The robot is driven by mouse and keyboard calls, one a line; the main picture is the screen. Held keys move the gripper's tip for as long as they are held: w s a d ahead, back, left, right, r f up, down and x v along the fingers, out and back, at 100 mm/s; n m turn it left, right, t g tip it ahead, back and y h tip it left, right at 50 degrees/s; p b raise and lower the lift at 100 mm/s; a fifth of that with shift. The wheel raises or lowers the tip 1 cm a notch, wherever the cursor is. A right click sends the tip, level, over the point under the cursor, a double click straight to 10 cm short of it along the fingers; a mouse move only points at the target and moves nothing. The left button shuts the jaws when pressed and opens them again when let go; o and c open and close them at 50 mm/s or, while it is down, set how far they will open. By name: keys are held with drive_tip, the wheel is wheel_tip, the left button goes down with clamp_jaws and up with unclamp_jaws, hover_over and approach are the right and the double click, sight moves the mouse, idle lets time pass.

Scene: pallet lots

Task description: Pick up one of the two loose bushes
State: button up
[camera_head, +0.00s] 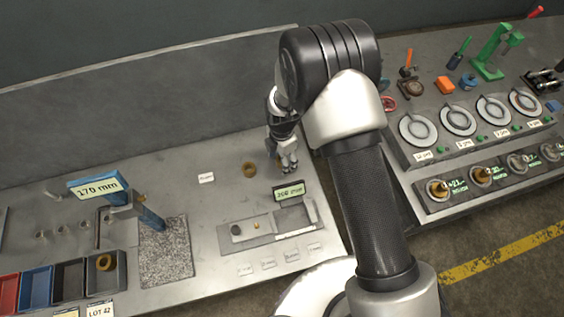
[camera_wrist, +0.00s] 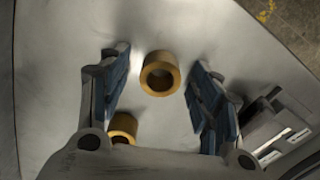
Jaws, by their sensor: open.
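Two loose brass-coloured bushes show in the wrist view. One bush (camera_wrist: 160,73) stands on the grey bench and appears between my gripper's fingers, with its bore facing the camera. The other bush (camera_wrist: 122,127) is lower left and partly hidden by the gripper body. In the head view one bush (camera_head: 249,169) shows on the bench, just left of my gripper (camera_head: 288,167); the other cannot be made out there. My gripper (camera_wrist: 159,62) is open and empty, pointing down over the bench. I cannot tell its exact height above the bush.
A device with a green display (camera_head: 289,192) and a grey plate stands in front of my gripper. Left are a 170 mm gauge stand (camera_head: 150,217) and coloured bins, the black one (camera_head: 107,285) holding a brass ring. Gauges and tools fill the right bench. The bench's back left is fairly clear.

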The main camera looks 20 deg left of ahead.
drive_tip(key=shift+f, duration=0.3)
drive_tip(key=shift+r, duration=0.1)
drive_tip(key=c, duration=1.3)
drive_tip(key=shift+r, duration=0.1)
